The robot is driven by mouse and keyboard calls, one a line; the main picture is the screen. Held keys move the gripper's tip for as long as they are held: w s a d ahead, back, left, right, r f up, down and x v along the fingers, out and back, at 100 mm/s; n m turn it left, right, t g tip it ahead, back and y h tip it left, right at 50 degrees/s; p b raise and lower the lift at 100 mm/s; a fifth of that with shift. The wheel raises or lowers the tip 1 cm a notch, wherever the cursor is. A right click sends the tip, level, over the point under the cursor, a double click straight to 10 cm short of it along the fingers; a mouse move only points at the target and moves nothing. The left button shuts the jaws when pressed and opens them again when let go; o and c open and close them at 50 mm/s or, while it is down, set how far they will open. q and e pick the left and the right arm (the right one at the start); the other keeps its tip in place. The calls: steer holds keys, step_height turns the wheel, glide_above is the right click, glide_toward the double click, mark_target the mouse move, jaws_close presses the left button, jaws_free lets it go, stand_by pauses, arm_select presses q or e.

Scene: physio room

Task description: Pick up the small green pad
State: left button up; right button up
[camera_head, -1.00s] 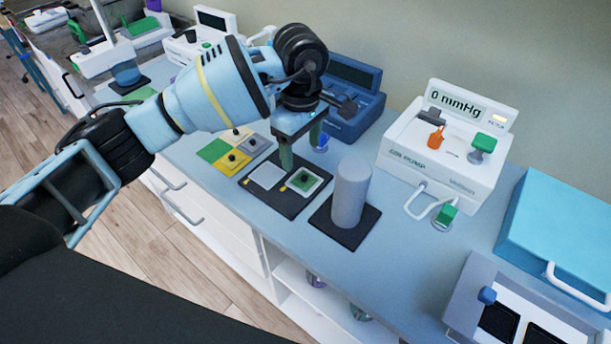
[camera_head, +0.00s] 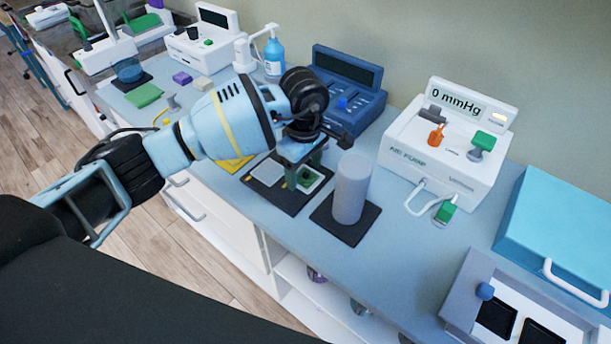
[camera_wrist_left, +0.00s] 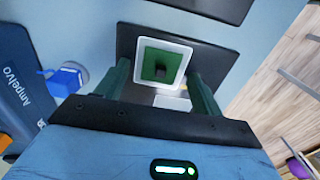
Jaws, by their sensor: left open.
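The small green pad (camera_head: 313,177) lies in a white square frame on a black tray (camera_head: 286,205). In the left wrist view the green pad (camera_wrist_left: 150,73) has a dark knob at its middle, and the white frame shows all round it. My left gripper (camera_head: 304,176) is open just over the pad in the head view. In the left wrist view the two green fingers of my left gripper (camera_wrist_left: 160,78) stand apart, one on each side of the frame, with nothing held between them. My right gripper is not in view.
A grey cylinder (camera_head: 351,188) stands upright on a black base close to the right of the tray. A blue console (camera_head: 347,90) is behind my gripper. A white pump (camera_head: 443,140) stands farther right. Bare counter (camera_head: 385,245) lies in front of the pump.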

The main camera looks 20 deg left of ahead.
mark_target(302, 179)
arm_select(q)
steer(key=c, duration=0.9)
steer(key=shift+r, duration=0.45)
steer(key=r, duration=0.1)
steer(key=s+r, duration=0.1)
steer(key=shift+a+r, duration=0.1)
steer(key=shift+r, duration=0.25)
steer(key=s+a+r, duration=0.1)
steer(key=s+a, duration=0.1)
steer(key=s, duration=1.2)
steer(key=shift+s+r+b, duration=0.2)
steer(key=shift+s+b, duration=0.2)
